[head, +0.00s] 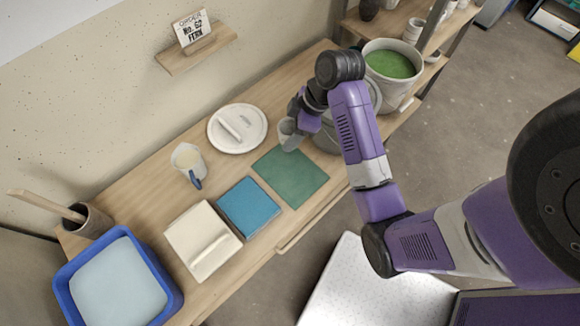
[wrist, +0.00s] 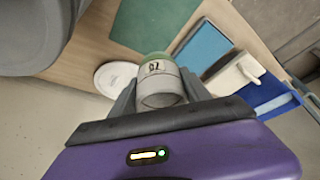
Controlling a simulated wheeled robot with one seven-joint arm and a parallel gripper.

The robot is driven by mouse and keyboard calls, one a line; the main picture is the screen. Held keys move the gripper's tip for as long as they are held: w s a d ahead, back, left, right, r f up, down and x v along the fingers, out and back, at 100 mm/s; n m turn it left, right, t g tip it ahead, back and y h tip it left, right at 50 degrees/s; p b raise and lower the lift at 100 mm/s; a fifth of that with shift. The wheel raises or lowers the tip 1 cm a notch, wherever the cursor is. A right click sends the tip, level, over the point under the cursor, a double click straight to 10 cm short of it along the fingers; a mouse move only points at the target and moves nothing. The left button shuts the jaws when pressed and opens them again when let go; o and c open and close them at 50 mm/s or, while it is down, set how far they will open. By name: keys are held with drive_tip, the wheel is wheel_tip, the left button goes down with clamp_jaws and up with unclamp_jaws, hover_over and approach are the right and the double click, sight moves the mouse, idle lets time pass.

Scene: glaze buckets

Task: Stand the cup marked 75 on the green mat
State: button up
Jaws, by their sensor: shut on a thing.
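A small pale grey cup (head: 286,128) is in my gripper (head: 290,138), near the far corner of the green mat (head: 300,178) in the head view. In the wrist view the cup (wrist: 160,92) sits between both fingers of my gripper (wrist: 160,97), with a dark mark on its side and a green band at its far end. The mark is too small to read surely. The green mat (wrist: 150,22) lies beyond the cup there and looks bare. Whether the cup touches the table is hard to tell.
A grey bucket (head: 327,140) stands close right of my gripper. A bucket of green glaze (head: 408,95) is behind. A sign (head: 192,30) reads No. 62 FERN.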

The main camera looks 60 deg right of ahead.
wheel_tip(320, 180, down, 19)
drive_tip(key=shift+r, duration=0.1)
idle(0.3)
drive_tip(key=o, duration=1.5)
drive_tip(key=shift+o, duration=0.2)
